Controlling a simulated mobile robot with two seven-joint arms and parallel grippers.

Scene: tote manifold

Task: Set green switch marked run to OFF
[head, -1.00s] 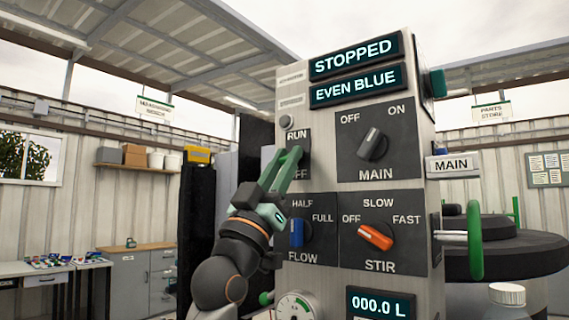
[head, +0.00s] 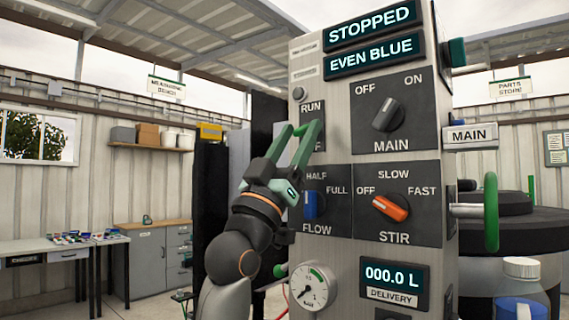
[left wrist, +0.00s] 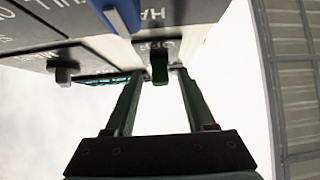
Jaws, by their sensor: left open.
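The tall metal control panel (head: 337,260) carries a dark plate lettered RUN (head: 311,107), with OFF partly covered below it. In the left wrist view the green switch (left wrist: 159,68) shows between the tips of the open left gripper (left wrist: 160,77), beside the OFF lettering. I cannot tell whether a finger touches it or which position it is in. The display (head: 371,21) reads STOPPED. My right gripper is not in view.
Close by on the panel are the blue FLOW knob (head: 311,205), the grey MAIN knob (head: 386,115) and the orange STIR knob (head: 390,207). A gauge (head: 312,287) sits below. A green handle (head: 491,212) sticks out at the right side.

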